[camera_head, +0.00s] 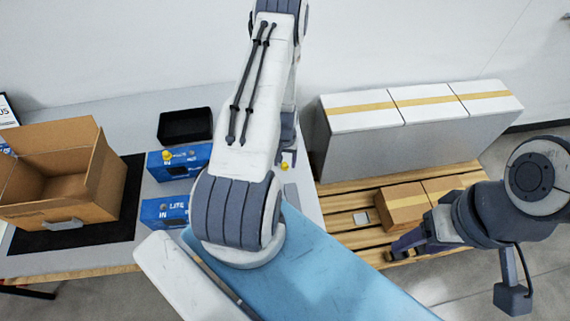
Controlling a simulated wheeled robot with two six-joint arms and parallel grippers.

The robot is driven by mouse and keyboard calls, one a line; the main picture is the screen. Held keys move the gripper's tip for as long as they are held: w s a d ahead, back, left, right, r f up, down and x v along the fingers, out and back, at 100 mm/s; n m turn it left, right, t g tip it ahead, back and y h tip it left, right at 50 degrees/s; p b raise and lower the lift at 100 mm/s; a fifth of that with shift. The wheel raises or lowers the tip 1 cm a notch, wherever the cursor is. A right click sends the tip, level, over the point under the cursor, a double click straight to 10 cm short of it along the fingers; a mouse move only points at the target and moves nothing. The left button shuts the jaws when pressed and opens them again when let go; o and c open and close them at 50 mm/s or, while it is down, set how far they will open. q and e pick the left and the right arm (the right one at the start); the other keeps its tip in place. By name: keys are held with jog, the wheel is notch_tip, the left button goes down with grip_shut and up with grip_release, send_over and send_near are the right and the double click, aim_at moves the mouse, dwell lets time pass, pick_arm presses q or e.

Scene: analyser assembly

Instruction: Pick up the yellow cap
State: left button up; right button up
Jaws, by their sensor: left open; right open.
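A small yellow piece, which looks like the yellow cap (285,166), shows on the grey table just right of my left arm. Another small yellow piece (168,155) stands at the upper blue box (196,155); I cannot tell which is the cap. My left arm crosses the middle of the view and hides much of the table. My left gripper (287,156) is mostly hidden behind it, close to the first yellow piece, and its fingers cannot be made out. My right gripper (402,246) is open and empty above the wooden pallet, far from both yellow pieces.
An open cardboard box (95,190) stands on a black mat (128,210) at the left. A black bin (186,126) and a lower blue box (160,213) are on the table (135,110). White cartons (365,150) and small brown boxes (402,205) stand on the pallet (345,222).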

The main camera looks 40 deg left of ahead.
pick_arm(q)
grip_shut()
jog(key=shift+r, duration=0.1)
dwell(0.3)
